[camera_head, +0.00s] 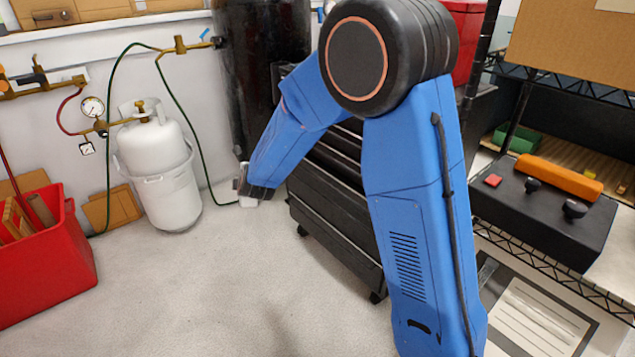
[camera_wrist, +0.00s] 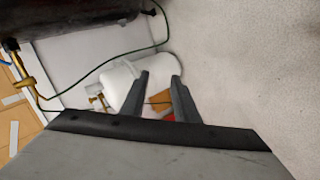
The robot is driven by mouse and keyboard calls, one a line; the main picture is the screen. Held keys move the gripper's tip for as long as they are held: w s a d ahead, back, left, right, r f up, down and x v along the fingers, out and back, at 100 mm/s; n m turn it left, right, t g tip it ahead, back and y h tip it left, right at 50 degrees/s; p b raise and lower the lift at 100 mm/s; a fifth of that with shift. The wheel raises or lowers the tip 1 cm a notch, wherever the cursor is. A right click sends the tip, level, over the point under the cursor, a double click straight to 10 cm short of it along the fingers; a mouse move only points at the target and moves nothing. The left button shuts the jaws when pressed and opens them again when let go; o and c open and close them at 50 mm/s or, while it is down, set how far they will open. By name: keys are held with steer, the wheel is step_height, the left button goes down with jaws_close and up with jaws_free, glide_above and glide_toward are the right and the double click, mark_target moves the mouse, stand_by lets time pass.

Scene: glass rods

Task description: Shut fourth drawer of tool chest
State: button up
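The tool chest (camera_head: 330,225) is black with several drawers and stands on casters behind my blue arm in the head view. My arm covers much of its front and upper part. I cannot tell which drawer is the fourth or whether it stands out. My gripper (camera_head: 248,199) is low in front of the chest's left side, apart from the white gas tank. In the wrist view, the two dark fingers of my gripper (camera_wrist: 160,78) are spread with nothing between them. They point towards the tank.
A white gas tank (camera_head: 168,190) with gauge and hoses stands left. A red bin (camera_head: 50,270) is at far left. A tall black cylinder (camera_head: 255,70) stands behind. A wire shelf (camera_head: 560,260) is at right. The floor (camera_head: 200,290) in front is clear.

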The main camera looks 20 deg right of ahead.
steer(key=s+d+f+m+h, duration=0.1)
steer(key=s+d+m+h, duration=0.8)
steer(key=d+h, duration=0.55)
steer(key=f+x, duration=0.1)
steer(key=x, duration=1.5)
steer(key=shift+w+n+t+y, duration=0.3)
steer(key=shift+w+t+y, duration=0.1)
steer(key=shift+w+y, duration=0.05)
jaws_close()
